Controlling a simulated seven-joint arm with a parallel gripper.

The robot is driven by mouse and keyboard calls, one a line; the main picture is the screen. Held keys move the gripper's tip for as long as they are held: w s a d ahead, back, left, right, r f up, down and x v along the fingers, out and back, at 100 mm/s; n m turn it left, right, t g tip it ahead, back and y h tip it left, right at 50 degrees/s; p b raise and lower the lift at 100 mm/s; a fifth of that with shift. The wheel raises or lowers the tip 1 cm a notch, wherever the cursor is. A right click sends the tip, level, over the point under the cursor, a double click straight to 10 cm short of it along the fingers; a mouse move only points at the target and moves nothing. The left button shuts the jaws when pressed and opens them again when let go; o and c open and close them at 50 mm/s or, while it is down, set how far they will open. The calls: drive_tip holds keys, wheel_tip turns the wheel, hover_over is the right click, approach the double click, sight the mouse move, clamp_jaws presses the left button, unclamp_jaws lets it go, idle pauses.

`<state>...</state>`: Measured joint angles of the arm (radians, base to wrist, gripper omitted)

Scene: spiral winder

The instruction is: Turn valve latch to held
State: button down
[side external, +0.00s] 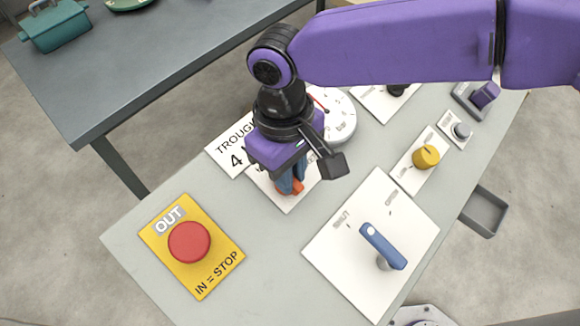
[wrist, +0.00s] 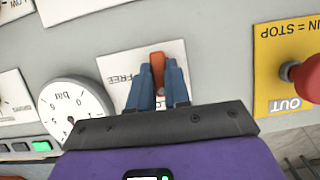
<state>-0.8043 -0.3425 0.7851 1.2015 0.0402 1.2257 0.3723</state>
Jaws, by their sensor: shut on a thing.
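The valve latch is a small orange handle (wrist: 157,63) on a white plate (wrist: 115,64) marked FREE on its left side in the wrist view. In the wrist view the handle points nearly straight up the picture. My gripper (wrist: 160,82) is shut on the handle, with one blue finger on either side of it. In the side view my gripper (side external: 287,183) reaches down onto the plate (side external: 285,204), and only a bit of the orange handle (side external: 296,188) shows below the fingers.
A red stop button (side external: 189,242) on a yellow plate stands nearby. A blue lever (side external: 383,246) stands on a large white plate to the right. A round gauge (side external: 340,118) and the TROUGH 4 card (side external: 226,150) are behind my gripper. A yellow knob (side external: 426,157) is farther right.

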idle(0.6)
drive_tip(key=c, duration=1.1)
unclamp_jaws()
drive_tip(key=shift+w+a+r, duration=0.15)
drive_tip(key=shift+r, duration=2.7)
drive_tip(key=shift+w+a+r, duration=0.15)
drive_tip(key=shift+a+r, duration=0.05)
drive_tip(key=shift+r, duration=2.7)
drive_tip(key=shift+w+a+r, duration=0.15)
drive_tip(key=shift+r, duration=2.7)
